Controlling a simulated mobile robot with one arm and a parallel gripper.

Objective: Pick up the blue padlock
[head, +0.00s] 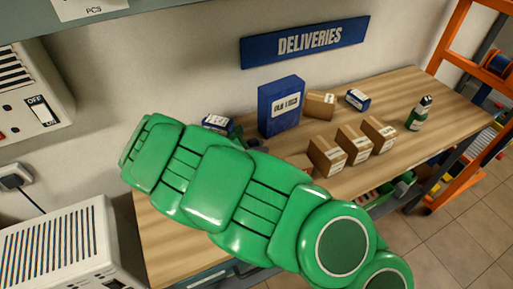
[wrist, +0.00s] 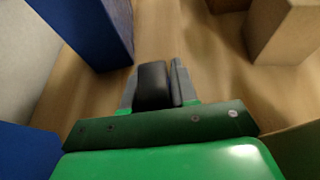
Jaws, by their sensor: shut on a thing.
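My gripper (wrist: 155,88) shows in the wrist view, low over the wooden table, with its grey fingers shut on a dark, nearly black thing (wrist: 153,84). Only the rounded top of this thing shows, and I cannot tell from it whether it is the blue padlock. I make out no blue padlock elsewhere in either view.
A tall blue box (head: 280,106) stands on the wooden table (head: 395,165), with several cardboard boxes (head: 326,156) to its right. A small blue labelled box (head: 217,123) sits behind my arm. A green bottle (head: 419,113) stands farther right, near clear tabletop.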

